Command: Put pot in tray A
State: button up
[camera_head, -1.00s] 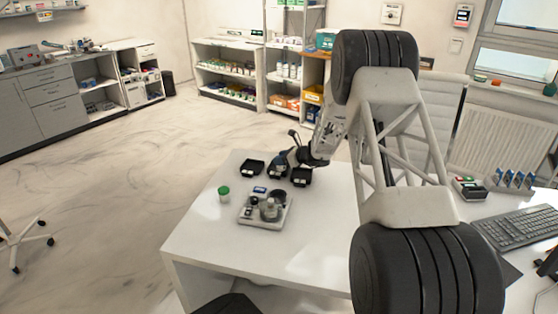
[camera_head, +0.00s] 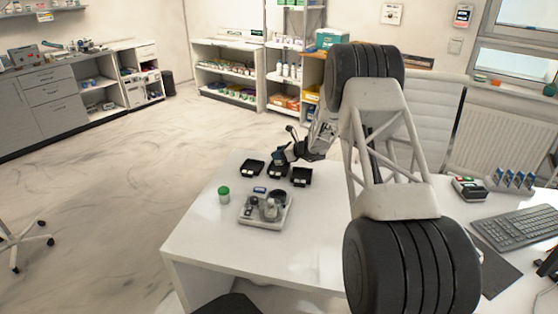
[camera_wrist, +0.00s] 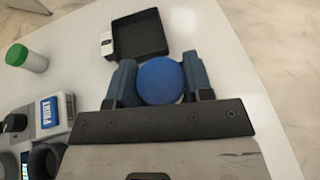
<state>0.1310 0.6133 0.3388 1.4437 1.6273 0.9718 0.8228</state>
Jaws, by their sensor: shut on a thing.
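My gripper (camera_wrist: 160,82) is shut on a pot with a round blue lid (camera_wrist: 160,80), one dark blue finger on each side. In the head view my gripper (camera_head: 282,157) is over the middle black tray (camera_head: 277,173), and the height gap is hard to judge. Other black trays stand to its left (camera_head: 252,167) and right (camera_head: 301,177). In the wrist view one empty black tray (camera_wrist: 140,37) with a white label lies just beyond the pot. The tray labels are too small to read, so I cannot tell which is tray A.
A green-lidded pot (camera_head: 224,195) stands on the white table (camera_head: 205,240) near a pale holder (camera_head: 258,222) with several items. A keyboard (camera_head: 515,227) lies at the right. The front left of the table is clear.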

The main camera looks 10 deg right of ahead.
jog(key=shift+f, duration=1.6)
jog(key=shift+f, duration=0.1)
jog(key=o, duration=1)
jog(key=shift+c, duration=0.2)
jog(key=v, duration=1.2)
jog(key=shift+s, duration=0.1)
